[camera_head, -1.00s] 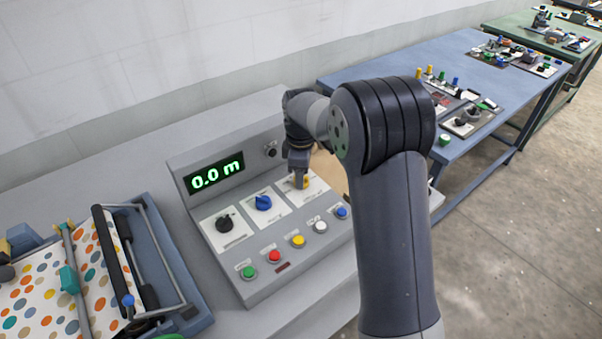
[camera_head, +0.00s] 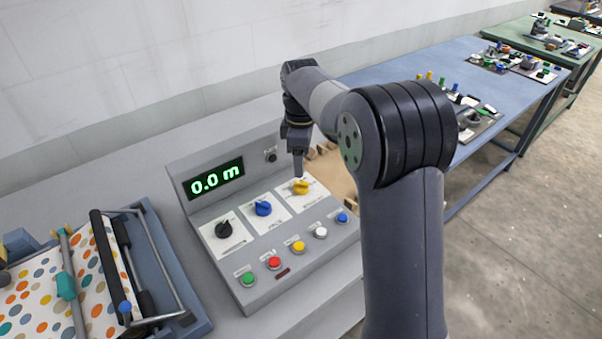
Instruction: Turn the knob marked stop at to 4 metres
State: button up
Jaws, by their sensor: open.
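The grey control panel (camera_head: 208,262) carries three knobs on white plates: a black knob (camera_head: 223,229), a blue knob (camera_head: 263,208) and a yellow knob (camera_head: 301,187). The lettering on the plates is too small to read, so I cannot tell which is marked stop at. The green display (camera_head: 214,179) reads 0.0 m. My gripper (camera_head: 298,172) points down just above the yellow knob, open and with nothing held. Its fingers overlap in this view, and a small gap seems to part them from the knob.
A row of green, red, yellow, white and blue buttons (camera_head: 299,246) lines the panel's front. The press with spotted sheet (camera_head: 40,297) stands at left. A blue table (camera_head: 410,66) with several small devices stands behind my arm. The wall is behind the panel.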

aim_at(301, 182)
jog(key=shift+r, duration=1.7)
jog(key=shift+f, duration=0.1)
notch_tip(301, 182, down, 11)
jog(key=shift+r+p, duration=0.1)
jog(key=shift+p, duration=0.45)
jog(key=shift+m, duration=0.3)
jog(key=shift+r, duration=0.15)
